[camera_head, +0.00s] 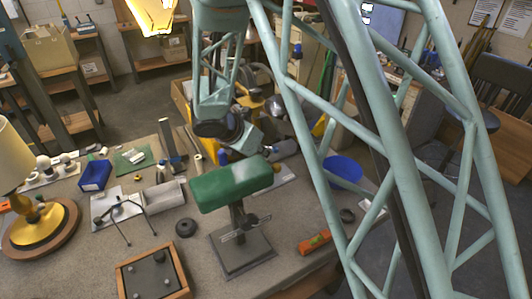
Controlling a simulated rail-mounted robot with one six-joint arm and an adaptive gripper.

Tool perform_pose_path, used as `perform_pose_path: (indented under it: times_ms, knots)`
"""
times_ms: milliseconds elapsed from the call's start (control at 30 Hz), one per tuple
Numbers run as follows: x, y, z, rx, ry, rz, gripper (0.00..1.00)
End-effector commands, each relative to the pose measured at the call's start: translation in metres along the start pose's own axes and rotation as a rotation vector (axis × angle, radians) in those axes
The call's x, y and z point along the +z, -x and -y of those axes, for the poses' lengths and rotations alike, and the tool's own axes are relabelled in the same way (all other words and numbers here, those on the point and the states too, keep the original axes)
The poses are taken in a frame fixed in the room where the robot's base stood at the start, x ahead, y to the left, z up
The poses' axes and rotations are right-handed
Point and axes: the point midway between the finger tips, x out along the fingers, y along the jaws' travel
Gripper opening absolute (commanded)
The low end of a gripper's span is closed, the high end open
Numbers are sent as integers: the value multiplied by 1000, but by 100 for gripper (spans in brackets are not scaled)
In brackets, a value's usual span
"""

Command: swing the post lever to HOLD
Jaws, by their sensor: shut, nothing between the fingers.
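A lamp with a green shade (232,184) stands upright on a dark square base (243,250) at the middle front of the bench. Its dark post (238,216) carries a small crosspiece with a dark knob (251,222), which looks like the lever. Its markings are too small to read, so I cannot tell its setting. My gripper (223,157) is behind the shade's upper edge, at the end of my teal arm. It is shut and empty, apart from the lever, with its fingers largely hidden by the shade.
A dark upright post (168,140), a blue bin (95,175) and a grey block (164,196) stand left of the lamp. A wood-framed tray (128,284) is at front left. A blue bowl (343,171) and an orange level (314,242) lie right. My arm's trusswork covers much of the right.

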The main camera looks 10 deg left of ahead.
Motion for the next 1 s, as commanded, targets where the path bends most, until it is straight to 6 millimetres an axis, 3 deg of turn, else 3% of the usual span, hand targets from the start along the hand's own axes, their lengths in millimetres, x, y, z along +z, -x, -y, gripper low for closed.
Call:
perform_pose_path:
  times_ms: [300, 600, 1000]
  knots:
    - [0, 50, 0, 2, 1, 0, 0]
    - [0, 87, 1, 1, 1, 0, 0]
    - [0, 100, 2, 0, 1, 0, 0]
